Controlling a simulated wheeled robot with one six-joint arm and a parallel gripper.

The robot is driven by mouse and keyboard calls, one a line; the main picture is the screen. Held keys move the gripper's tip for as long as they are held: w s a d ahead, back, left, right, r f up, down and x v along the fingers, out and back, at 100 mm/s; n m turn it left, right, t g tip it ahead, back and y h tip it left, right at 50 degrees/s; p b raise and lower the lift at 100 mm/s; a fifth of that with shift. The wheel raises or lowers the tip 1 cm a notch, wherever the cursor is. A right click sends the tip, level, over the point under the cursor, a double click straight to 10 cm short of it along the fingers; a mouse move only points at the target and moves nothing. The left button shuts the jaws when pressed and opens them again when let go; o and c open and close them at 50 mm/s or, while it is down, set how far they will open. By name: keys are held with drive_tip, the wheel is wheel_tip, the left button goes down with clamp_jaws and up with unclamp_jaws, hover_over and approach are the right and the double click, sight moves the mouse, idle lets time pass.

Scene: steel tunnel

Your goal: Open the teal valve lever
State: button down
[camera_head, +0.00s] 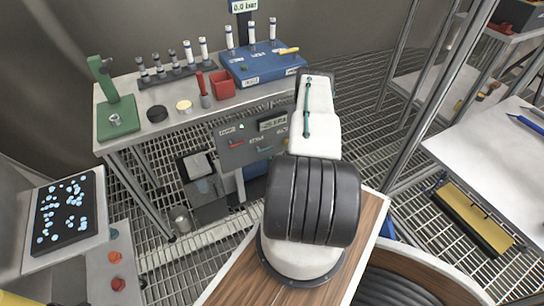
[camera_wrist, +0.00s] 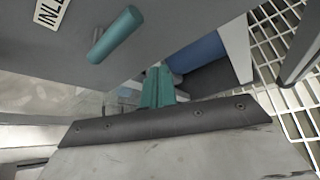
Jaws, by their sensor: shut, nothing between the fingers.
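In the head view a small teal lever (camera_head: 265,149) is on the front of the grey control panel (camera_head: 236,157). My gripper (camera_wrist: 157,88) shows in the wrist view with its teal fingers shut and empty. The fingertips are below and right of the lever in the picture, apart from it. In the head view my arm hides the gripper and the panel's right part.
A red lever (camera_head: 236,144) is left of the teal one on the panel. Behind it, a bench (camera_head: 170,122) carries a blue rack (camera_head: 262,66), a red bin (camera_head: 222,84) and a green stand (camera_head: 117,118). A white table (camera_head: 490,150) is at the right. Grated floor shows around.

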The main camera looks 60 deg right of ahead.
drive_tip(key=s+a+r, duration=0.4)
drive_tip(key=s+r, duration=0.1)
drive_tip(key=s, duration=0.2)
drive_tip(key=shift+r, duration=0.1)
idle(0.5)
drive_tip(key=w+a+r+n+g+y, duration=0.25)
drive_tip(key=a+r+n+y, duration=0.25)
drive_tip(key=a+r+n, duration=0.45)
drive_tip(key=w+a+r+n+g+y, duration=0.1)
drive_tip(key=a+r+n+g+y, duration=0.35)
drive_tip(key=r, duration=0.85)
drive_tip(key=w+a+r+n+g+y, duration=0.1)
drive_tip(key=a+r+n+y, duration=0.4)
drive_tip(key=a+r+n, duration=0.6)
drive_tip(key=s+a+r+n+g+h, duration=0.1)
drive_tip(key=s+a+r+n+h, duration=0.2)
drive_tip(key=r, duration=0.6)
drive_tip(key=s+a+r+n+g+h, duration=0.1)
drive_tip(key=s+a+r+n+h, duration=0.3)
drive_tip(key=s+a+r+n, duration=0.3)
drive_tip(key=s+a+r+n+h, duration=0.4)
drive_tip(key=s+a+r+n, duration=0.2)
drive_tip(key=r+n, duration=0.4)
wheel_tip(320, 180, up, 3)
drive_tip(key=shift+a+r+g, duration=0.1)
drive_tip(key=shift+a+g, duration=0.15)
drive_tip(key=shift+g, duration=0.15)
